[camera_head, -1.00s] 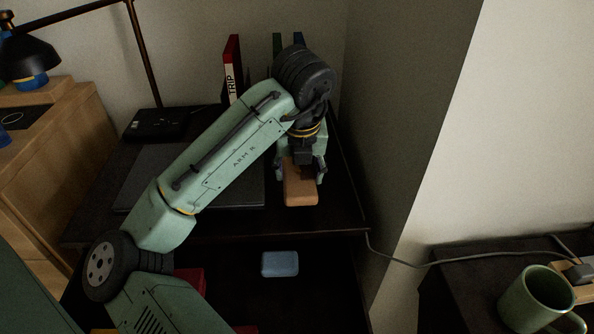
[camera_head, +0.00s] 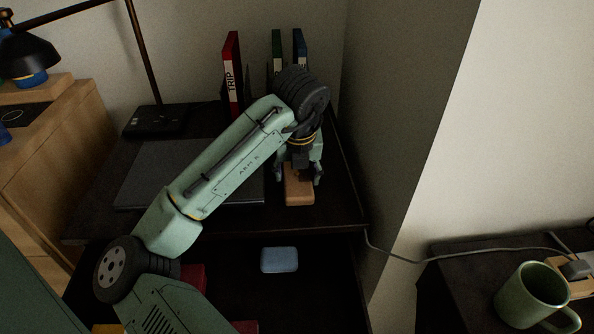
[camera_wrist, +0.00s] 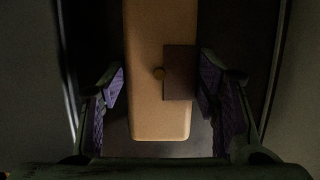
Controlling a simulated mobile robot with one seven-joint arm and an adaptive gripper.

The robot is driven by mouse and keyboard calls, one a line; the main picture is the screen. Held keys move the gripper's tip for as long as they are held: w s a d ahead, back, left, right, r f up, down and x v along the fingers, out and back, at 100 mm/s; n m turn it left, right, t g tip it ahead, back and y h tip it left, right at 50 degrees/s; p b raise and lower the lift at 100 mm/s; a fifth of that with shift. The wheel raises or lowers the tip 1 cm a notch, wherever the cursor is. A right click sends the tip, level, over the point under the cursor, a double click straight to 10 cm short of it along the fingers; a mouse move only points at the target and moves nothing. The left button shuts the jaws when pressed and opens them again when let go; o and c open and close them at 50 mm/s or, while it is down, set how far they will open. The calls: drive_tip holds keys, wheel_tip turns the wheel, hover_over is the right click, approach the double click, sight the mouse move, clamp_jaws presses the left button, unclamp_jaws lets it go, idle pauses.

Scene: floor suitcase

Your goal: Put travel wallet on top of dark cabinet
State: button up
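The travel wallet is a tan, rounded block (camera_head: 299,190). It lies near the front right of the dark cabinet's top (camera_head: 225,222) and appears to rest on it. In the wrist view, the wallet (camera_wrist: 150,110) shows a dark brown flap and a round brass stud. My gripper (camera_head: 299,176) is low over its far part. My gripper's fingers (camera_wrist: 161,88) stand on either side of the wallet with narrow gaps, so it looks open around it. The wallet's far end is hidden by my gripper in the head view.
A dark laptop-like slab (camera_head: 145,180) lies left of the wallet. Red (camera_head: 232,75), green and blue upright books stand behind, and a wall (camera_head: 390,120) rises at the right. A light-blue case (camera_head: 280,260) lies on a lower shelf. A green mug (camera_head: 530,300) stands far right.

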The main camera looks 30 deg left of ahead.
drive_tip(key=o, duration=0.4)
drive_tip(key=v, duration=1.2)
drive_tip(key=shift+r, duration=0.2)
